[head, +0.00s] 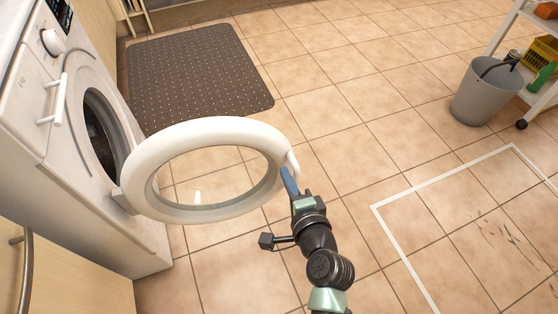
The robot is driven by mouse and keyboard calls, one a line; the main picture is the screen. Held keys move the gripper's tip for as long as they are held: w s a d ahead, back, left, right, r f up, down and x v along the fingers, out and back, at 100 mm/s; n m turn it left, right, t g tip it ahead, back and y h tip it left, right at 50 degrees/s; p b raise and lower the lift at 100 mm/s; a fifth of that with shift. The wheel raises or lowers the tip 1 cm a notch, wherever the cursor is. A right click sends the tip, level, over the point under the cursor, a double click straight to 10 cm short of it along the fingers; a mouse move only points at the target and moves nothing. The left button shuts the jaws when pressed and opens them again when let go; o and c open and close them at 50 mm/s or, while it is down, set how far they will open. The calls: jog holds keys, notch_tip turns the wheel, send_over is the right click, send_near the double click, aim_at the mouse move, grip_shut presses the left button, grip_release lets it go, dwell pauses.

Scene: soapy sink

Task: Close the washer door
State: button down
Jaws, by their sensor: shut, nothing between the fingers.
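The white washer (58,126) stands at the left with its round opening (100,128) uncovered and dark inside. Its ring-shaped door (220,126) is swung wide open, hinged at its left edge, and reaches out over the floor. The door handle (293,163) is on the door's right edge. My gripper (286,172) is shut and empty, with its blue fingertips at the door's right edge just below the handle. I cannot tell whether the fingertips touch the door.
A brown dotted mat (195,78) lies on the tiled floor behind the door. A grey bin (484,92) and a white wheeled shelf (540,93) stand at the far right. A white taped outline (440,188) marks the floor at right. The tiles between are clear.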

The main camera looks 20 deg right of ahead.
aim_at(275, 150)
jog(key=x, duration=0.3)
jog(key=r+b+x, duration=0.1)
jog(key=x, duration=0.1)
jog(key=shift+w, duration=0.5)
